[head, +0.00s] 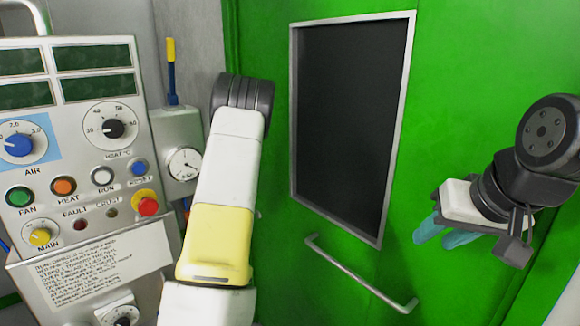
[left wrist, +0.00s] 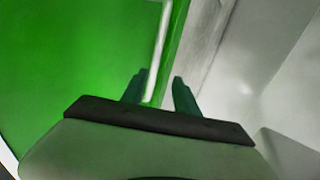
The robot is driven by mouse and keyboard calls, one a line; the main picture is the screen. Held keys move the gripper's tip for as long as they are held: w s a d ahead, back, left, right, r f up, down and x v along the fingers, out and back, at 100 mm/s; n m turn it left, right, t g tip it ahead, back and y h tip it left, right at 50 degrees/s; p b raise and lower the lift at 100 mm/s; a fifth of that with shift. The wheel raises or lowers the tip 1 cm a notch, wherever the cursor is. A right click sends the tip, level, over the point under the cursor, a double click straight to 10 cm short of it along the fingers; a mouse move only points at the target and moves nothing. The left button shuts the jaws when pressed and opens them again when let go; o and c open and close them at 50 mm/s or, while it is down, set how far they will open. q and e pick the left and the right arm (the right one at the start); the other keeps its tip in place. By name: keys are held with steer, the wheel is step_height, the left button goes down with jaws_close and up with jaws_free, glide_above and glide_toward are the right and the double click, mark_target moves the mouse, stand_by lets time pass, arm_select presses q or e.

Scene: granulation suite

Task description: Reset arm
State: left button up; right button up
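My left arm (head: 222,200), white with a yellow band, rises in front of the green cabinet in the head view. Its gripper is hidden there behind the arm. In the left wrist view my left gripper (left wrist: 159,77) shows two dark green fingers with a gap between them and nothing in it. They point toward a green surface and a pale edge strip. My right gripper (head: 440,236), with teal fingers, hangs at the right of the head view in front of the green cabinet. No object shows in it, and its finger gap is unclear.
The green cabinet (head: 265,45) has a dark framed window (head: 350,120) and a metal bar handle (head: 360,272). A control panel (head: 75,130) with knobs and buttons stands at left.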

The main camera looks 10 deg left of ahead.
arm_select(q)
steer(key=s+d+r+g+h, duration=0.6)
steer(key=s+d+r, duration=0.6)
steer(key=s+d, duration=0.4)
steer(key=s+d+m+g+h, duration=0.1)
steer(key=s+d+m+g, duration=0.1)
steer(key=s, duration=1)
steer(key=s+d+m+g+h, duration=0.1)
steer(key=s+d, duration=0.4)
steer(key=s, duration=0.8)
steer(key=shift+r+m+g, duration=0.4)
steer(key=shift+m+g, duration=0.3)
steer(key=shift+g, duration=0.2)
steer(key=shift+w+d, duration=0.1)
steer(key=shift+d, duration=0.05)
